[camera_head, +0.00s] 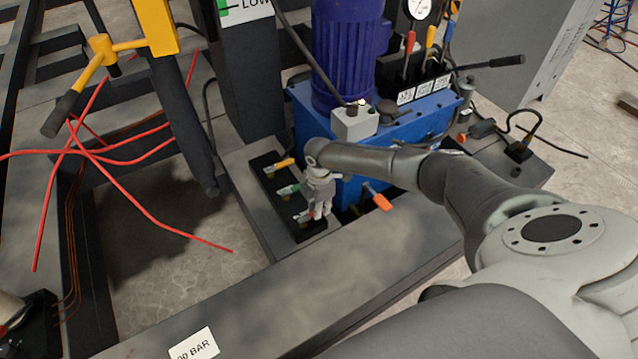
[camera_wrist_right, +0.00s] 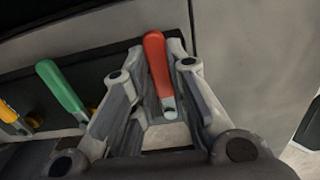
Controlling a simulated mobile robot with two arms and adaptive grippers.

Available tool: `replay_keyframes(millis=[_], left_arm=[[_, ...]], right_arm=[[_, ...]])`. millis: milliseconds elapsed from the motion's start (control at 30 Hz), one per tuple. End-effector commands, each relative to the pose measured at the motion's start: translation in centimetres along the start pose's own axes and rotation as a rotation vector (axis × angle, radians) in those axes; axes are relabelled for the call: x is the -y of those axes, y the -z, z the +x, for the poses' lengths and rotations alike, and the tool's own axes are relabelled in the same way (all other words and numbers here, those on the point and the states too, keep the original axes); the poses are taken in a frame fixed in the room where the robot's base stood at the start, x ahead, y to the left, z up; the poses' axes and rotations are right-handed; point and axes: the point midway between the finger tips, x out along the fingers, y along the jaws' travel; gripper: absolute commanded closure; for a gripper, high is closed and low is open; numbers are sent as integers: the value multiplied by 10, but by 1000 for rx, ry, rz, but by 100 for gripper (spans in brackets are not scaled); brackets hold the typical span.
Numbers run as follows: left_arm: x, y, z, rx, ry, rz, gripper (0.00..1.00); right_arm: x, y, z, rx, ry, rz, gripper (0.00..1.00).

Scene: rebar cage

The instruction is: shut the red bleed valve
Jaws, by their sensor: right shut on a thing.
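The red bleed valve's lever (camera_wrist_right: 157,62) stands between the two fingers of my right gripper (camera_wrist_right: 160,75) in the right wrist view, and the fingers are closed on it. In the head view my right gripper (camera_head: 319,203) points down at the near end of a black valve block, and the red lever (camera_head: 302,216) shows only as a small bit beside the fingers. A green lever (camera_head: 287,189) and a yellow lever (camera_head: 283,164) sit farther along the same block; they also show left of the gripper in the right wrist view. My left gripper is not in view.
A blue hydraulic unit (camera_head: 420,125) with a blue motor (camera_head: 345,50) stands right behind the gripper. An orange handle (camera_head: 377,196) sticks out just right of it. Red rods (camera_head: 130,195) cross at the left. A grey beam (camera_head: 330,290) runs in front.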

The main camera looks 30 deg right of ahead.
Motion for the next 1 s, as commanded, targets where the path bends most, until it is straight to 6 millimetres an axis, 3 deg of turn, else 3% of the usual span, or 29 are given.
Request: replay_keyframes(millis=[433, 467, 633, 1000], left_arm=[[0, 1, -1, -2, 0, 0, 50], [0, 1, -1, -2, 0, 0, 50], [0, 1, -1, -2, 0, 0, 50], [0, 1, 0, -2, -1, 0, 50]], right_arm=[[1, 0, 0, 0, 2, 10, 100], [1, 0, 0, -1, 2, 11, 83], [1, 0, 0, -1, 2, 9, 62], [0, 0, -3, -1, 0, 8, 62]])
